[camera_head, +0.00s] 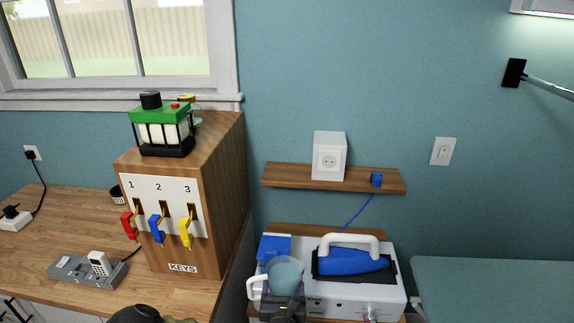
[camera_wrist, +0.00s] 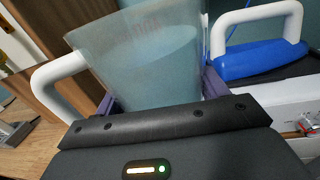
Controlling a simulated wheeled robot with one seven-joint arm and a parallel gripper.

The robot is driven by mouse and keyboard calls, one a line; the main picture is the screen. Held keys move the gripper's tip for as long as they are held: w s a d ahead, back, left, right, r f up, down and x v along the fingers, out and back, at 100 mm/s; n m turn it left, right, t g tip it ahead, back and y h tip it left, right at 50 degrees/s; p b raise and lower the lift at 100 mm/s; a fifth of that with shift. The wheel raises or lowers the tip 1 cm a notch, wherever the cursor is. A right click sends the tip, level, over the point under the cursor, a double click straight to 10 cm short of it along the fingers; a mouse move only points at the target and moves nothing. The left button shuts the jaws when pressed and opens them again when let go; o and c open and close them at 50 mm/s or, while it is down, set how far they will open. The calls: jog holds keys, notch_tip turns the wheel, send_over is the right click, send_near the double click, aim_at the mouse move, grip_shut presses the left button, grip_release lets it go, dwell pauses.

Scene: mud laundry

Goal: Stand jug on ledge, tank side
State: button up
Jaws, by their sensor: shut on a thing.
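A clear, bluish jug (camera_head: 285,275) with a white handle stands out at the bottom centre of the head view. My gripper (camera_head: 284,299) is shut on it. In the wrist view the jug (camera_wrist: 152,65) fills the upper middle, roughly upright, its white handle to the left, between the fingers of my gripper (camera_wrist: 165,95). Behind it is a white steam-iron station (camera_head: 345,303) with a blue tank (camera_head: 274,246) at its left end. A wooden ledge (camera_head: 312,230) shows behind the station. The jug hides part of the station's left front, and I cannot tell whether its base touches anything.
A blue iron (camera_head: 350,262) rests on the station's right part. A wall shelf (camera_head: 285,177) above holds a white socket box (camera_head: 329,158) and a blue plug (camera_head: 376,180) with a cord. A wooden key cabinet (camera_head: 222,185) stands left. An ironing board (camera_head: 490,285) is right.

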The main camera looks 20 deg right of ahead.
jog(key=shift+d+r+p, duration=0.1)
jog(key=shift+r+p, duration=0.55)
jog(key=shift+r, duration=0.3)
jog(key=shift+s+d+f, duration=0.1)
jog(key=shift+d+f, duration=0.05)
jog(key=shift+f, duration=0.35)
jog(key=shift+a+r, duration=0.2)
jog(key=shift+r, duration=0.55)
jog(key=w+d+r+m+g+h, duration=0.1)
jog(key=w+d+r+m+h, duration=0.1)
jog(key=w+d+r, duration=0.5)
jog(key=w+d+r+m+g+h, duration=0.2)
jog(key=w+d+r, duration=0.5)
jog(key=r, duration=0.6)
jog(key=shift+w+d+r+h, duration=0.15)
jog(key=shift+w+r+h, duration=0.15)
jog(key=shift+h, duration=0.6)
